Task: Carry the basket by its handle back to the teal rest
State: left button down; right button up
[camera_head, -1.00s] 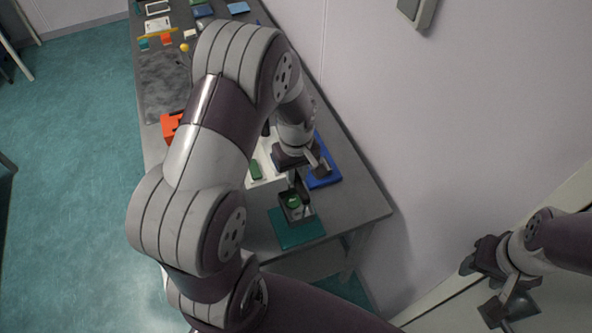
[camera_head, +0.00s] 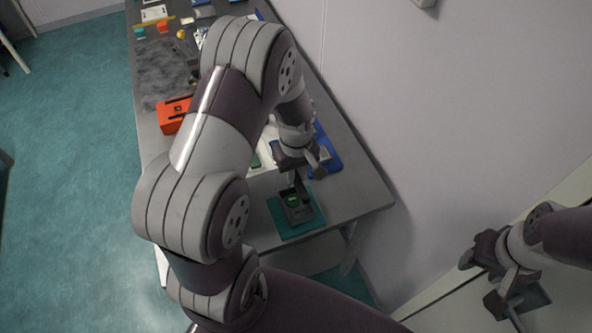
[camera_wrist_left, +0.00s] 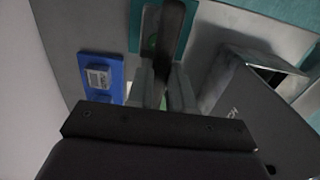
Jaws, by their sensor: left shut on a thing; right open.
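The basket (camera_head: 297,211) is a small dark open box with a green piece inside. It is at or just above the teal rest (camera_head: 283,231) near the table's near end; I cannot tell whether it touches. My left gripper (camera_head: 298,172) is above the basket, shut on its upright dark handle. In the left wrist view the dark handle (camera_wrist_left: 172,35) stands between the fingers (camera_wrist_left: 165,88), with the teal rest (camera_wrist_left: 186,22) behind it. The basket is mostly hidden there. My right gripper (camera_head: 492,282) is open and empty, off to the right of the table.
A blue tray (camera_head: 328,162) lies close behind the gripper, by the wall. An orange box (camera_head: 172,113) stands at the table's left edge. The table's near right corner (camera_head: 365,195) is bare. The wall runs along the table's right side.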

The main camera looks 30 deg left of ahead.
pick_arm(q)
jog(key=shift+f+b, duration=0.5)
jog(key=shift+f, duration=0.15)
dwell(0.6)
jog(key=c, duration=0.9)
grip_release()
notch_tip(320, 180, up, 13)
jog(key=b, duration=0.2)
jog(key=shift+f+b, duration=0.15)
jog(key=shift+b, duration=0.25)
